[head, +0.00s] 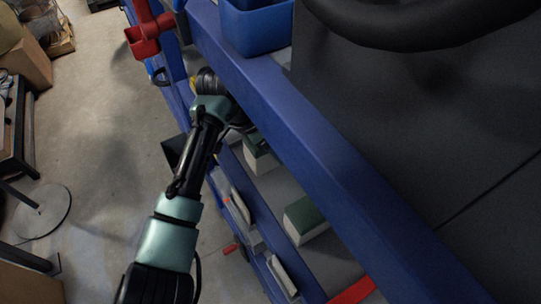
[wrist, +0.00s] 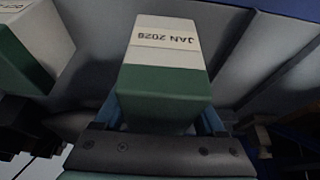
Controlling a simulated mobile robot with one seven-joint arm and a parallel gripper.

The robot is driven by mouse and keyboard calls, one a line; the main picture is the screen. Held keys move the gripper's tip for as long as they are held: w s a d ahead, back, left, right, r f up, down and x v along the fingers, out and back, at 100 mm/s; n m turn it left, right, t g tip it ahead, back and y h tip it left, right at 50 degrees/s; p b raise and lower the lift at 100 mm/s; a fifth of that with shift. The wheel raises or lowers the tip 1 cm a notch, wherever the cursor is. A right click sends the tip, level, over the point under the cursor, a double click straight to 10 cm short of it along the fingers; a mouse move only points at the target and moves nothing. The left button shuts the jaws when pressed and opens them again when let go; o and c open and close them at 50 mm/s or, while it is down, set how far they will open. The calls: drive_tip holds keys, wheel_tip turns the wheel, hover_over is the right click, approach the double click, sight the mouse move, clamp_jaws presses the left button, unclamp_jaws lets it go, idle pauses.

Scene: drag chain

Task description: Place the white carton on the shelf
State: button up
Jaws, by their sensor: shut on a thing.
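A white-and-green carton (wrist: 165,65) with "JAN 2026" printed on its white part is between the fingers of my gripper (wrist: 160,114) in the wrist view. The gripper is shut on it, with the green end towards the palm. In the head view my gripper is largely hidden behind the blue top beam of the shelf unit (head: 330,170), and my arm reaches in from the left. The grey shelf board (head: 275,188) shows under that beam. Whether the carton rests on a surface or hangs free is hard to tell.
A similar white-and-green carton (wrist: 38,48) stands close at the upper left in the wrist view. Another green-topped carton (head: 305,220) sits on the shelf in the head view. A blue bin (head: 258,28) stands above, and a red holder (head: 145,40) is at the left post.

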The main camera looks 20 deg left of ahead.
drive_tip(key=shift+f+b, duration=1.3)
drive_tip(key=shift+f, duration=0.35)
drive_tip(key=shift+f, duration=0.15)
drive_tip(key=o, duration=1.6)
drive_tip(key=shift+c, duration=0.2)
drive_tip(key=shift+s+r+p, duration=0.1)
drive_tip(key=shift+r+p, duration=0.25)
drive_tip(key=shift+r, duration=0.1)
drive_tip(key=r+p, duration=0.1)
drive_tip(key=s+a+r+p, duration=0.1)
drive_tip(key=p, duration=0.1)
drive_tip(key=shift+s+a+r, duration=0.15)
drive_tip(key=shift+s+r, duration=0.1)
drive_tip(key=shift+r, duration=0.1)
drive_tip(key=s+a+p, duration=0.1)
drive_tip(key=s+a, duration=0.6)
drive_tip(key=s, duration=0.2)
drive_tip(key=shift+f, duration=0.3)
